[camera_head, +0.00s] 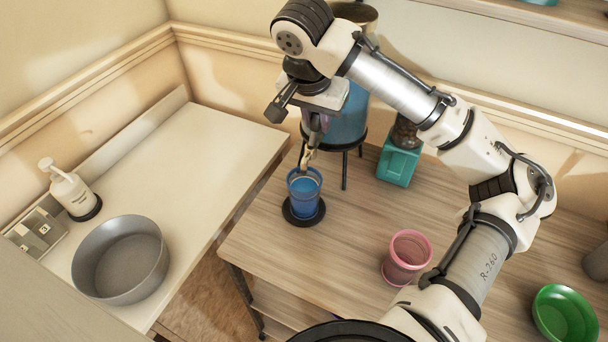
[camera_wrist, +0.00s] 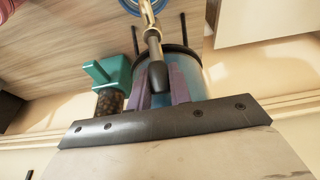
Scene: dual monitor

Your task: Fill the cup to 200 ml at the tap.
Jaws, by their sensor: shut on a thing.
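A blue cup (camera_head: 304,196) stands upright on a round black base (camera_head: 290,217) on the wooden table. Its inside looks lighter blue; I cannot read a level or any mark. A blue dispenser (camera_head: 347,118) on a black stand is behind it, with its brass tap (camera_head: 307,159) over the cup. My gripper (camera_head: 314,132) is at the tap, above the cup. In the wrist view my gripper's purple fingers (camera_wrist: 160,92) are shut on the dark tap handle (camera_wrist: 157,75). The cup's blue rim (camera_wrist: 163,5) shows at the top edge there, partly cut off. Whether water is flowing is unclear.
A teal-based container (camera_head: 398,165) stands right of the dispenser. A pink cup (camera_head: 405,255) and a green bowl (camera_head: 565,314) are on the table's right. A white counter on the left holds a grey basin (camera_head: 121,258) and a soap bottle (camera_head: 70,190).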

